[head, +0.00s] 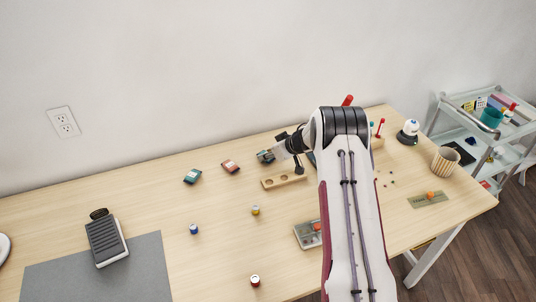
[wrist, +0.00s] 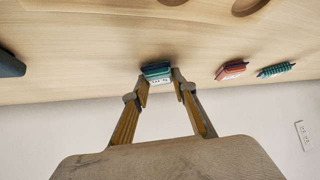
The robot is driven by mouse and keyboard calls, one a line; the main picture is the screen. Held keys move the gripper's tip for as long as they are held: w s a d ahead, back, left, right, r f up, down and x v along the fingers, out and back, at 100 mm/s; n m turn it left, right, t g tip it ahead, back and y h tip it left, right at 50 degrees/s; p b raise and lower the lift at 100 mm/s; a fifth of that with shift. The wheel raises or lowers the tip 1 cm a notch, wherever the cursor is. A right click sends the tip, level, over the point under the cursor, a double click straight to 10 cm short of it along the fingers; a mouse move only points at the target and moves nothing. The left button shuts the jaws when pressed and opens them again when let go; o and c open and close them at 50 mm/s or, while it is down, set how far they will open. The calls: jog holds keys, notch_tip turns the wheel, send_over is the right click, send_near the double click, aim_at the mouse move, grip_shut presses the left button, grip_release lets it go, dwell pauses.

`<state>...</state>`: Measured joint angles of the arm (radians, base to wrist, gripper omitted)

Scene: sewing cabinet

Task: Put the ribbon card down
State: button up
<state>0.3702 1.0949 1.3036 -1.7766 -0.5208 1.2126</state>
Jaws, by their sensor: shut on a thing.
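A teal ribbon card (wrist: 156,72) with a pale printed label is between my fingertips in the wrist view. My gripper (wrist: 158,78) is shut on it, one finger at each side. In the head view my gripper (head: 274,153) is near the back of the table, and the teal card (head: 263,156) shows at its left. The card is at or just above the wooden table top (head: 150,200); I cannot tell if it touches. A red ribbon card (head: 230,166) and another teal ribbon card (head: 192,176) lie to the left; the wrist view shows them at right.
A wooden block with round holes (head: 283,181) stands just in front of my gripper. Small spools, one yellow (head: 255,210) and one blue (head: 194,229), stand farther forward. A foot pedal (head: 106,240) rests on a grey mat (head: 60,275). The wall is close behind.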

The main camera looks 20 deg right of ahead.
jog(key=o, duration=0.9)
jog(key=shift+v, duration=1.05)
jog(key=v, duration=1)
jog(key=shift+w+r, duration=0.1)
jog(key=shift+r, duration=0.05)
